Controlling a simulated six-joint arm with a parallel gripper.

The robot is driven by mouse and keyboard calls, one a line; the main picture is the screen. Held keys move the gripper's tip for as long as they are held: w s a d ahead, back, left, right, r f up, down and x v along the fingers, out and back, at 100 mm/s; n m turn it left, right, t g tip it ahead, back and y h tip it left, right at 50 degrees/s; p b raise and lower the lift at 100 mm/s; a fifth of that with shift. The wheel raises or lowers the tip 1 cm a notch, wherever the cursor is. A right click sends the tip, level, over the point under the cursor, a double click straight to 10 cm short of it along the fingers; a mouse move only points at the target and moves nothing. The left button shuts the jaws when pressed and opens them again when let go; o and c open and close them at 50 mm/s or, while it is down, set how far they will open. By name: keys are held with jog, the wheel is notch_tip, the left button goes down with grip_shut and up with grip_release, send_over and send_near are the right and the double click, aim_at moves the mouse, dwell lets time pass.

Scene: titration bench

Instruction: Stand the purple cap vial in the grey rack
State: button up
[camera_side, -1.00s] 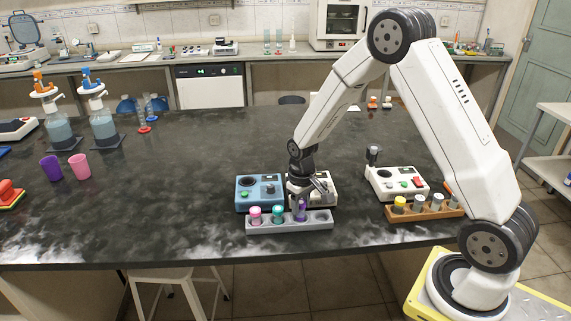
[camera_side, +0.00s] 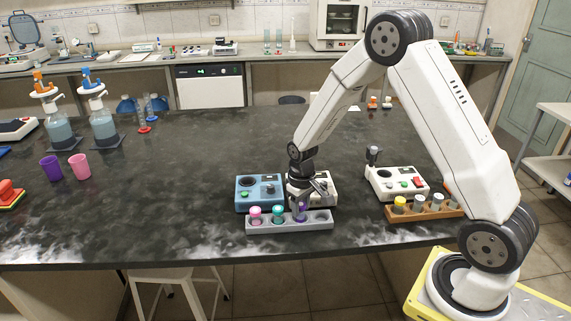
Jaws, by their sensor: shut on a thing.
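The grey rack (camera_side: 290,224) stands near the front edge of the dark bench. A pink-cap vial (camera_side: 255,214) and a teal-cap vial (camera_side: 278,214) stand in its left and second places. The purple cap vial (camera_side: 300,212) is upright at the third place, its lower end at the rack. Whether it rests on the bottom of its hole I cannot tell. My gripper (camera_side: 301,192) is at the top of the purple vial and shut on it, partly hiding its cap. The right-hand place of the rack looks empty.
A blue device box (camera_side: 258,190) and a white one (camera_side: 325,190) stand just behind the rack. Another white box (camera_side: 398,183) and an orange rack (camera_side: 425,214) with several vials are to the right.

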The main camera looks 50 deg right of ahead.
jog(key=shift+f, duration=0.5)
dwell(0.4)
jog(key=o, duration=1.3)
jog(key=shift+r, duration=3)
